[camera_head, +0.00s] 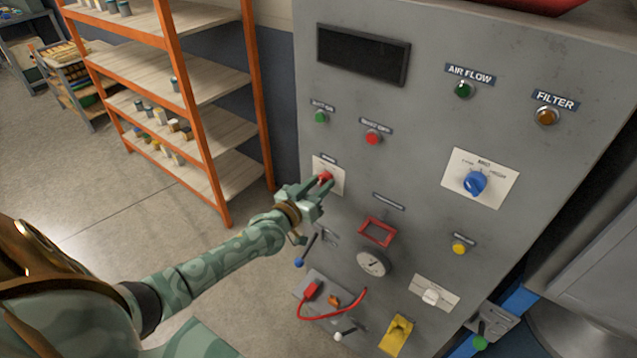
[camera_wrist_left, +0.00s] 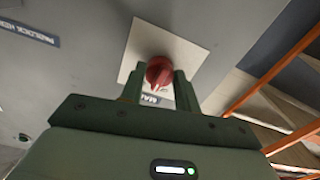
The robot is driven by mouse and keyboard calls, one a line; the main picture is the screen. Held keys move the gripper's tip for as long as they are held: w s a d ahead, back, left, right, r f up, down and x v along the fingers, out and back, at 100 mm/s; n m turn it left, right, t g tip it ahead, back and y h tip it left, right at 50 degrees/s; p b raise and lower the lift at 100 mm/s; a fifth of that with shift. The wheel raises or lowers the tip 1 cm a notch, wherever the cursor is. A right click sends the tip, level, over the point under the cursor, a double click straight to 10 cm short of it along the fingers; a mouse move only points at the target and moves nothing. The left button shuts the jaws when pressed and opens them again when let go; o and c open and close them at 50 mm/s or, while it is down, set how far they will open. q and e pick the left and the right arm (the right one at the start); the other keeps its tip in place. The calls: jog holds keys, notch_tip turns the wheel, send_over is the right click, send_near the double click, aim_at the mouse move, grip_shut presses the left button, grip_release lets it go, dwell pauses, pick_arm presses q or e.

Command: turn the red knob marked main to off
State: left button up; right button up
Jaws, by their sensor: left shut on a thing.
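The red knob (camera_head: 325,178) sits on a pale plate (camera_head: 338,187) at the left side of the grey control panel. In the left wrist view the red knob (camera_wrist_left: 159,72) shows on its pale plate (camera_wrist_left: 190,52), with part of a dark label starting "MA" beside it. My left gripper (camera_head: 312,192) is at the knob, and its two fingers (camera_wrist_left: 158,88) are shut on it, one on each side. A white mark shows on the knob's near edge. The rest of the label and any off marking are hidden or too small to read. My right gripper is not in view.
A red cable (camera_head: 345,311) hangs below. An orange shelf rack (camera_head: 190,110) stands left; floor between is clear.

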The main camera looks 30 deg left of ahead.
pick_arm(q)
jog(key=n, duration=0.3)
jog(key=shift+n+p, duration=0.3)
jog(key=shift+n, duration=1.5)
jog(key=o, duration=1)
jog(key=s, duration=0.5)
jog(key=s+a+p, duration=0.1)
jog(key=s, duration=1)
jog(key=shift+s+a+p, duration=0.15)
jog(key=shift+p, duration=0.15)
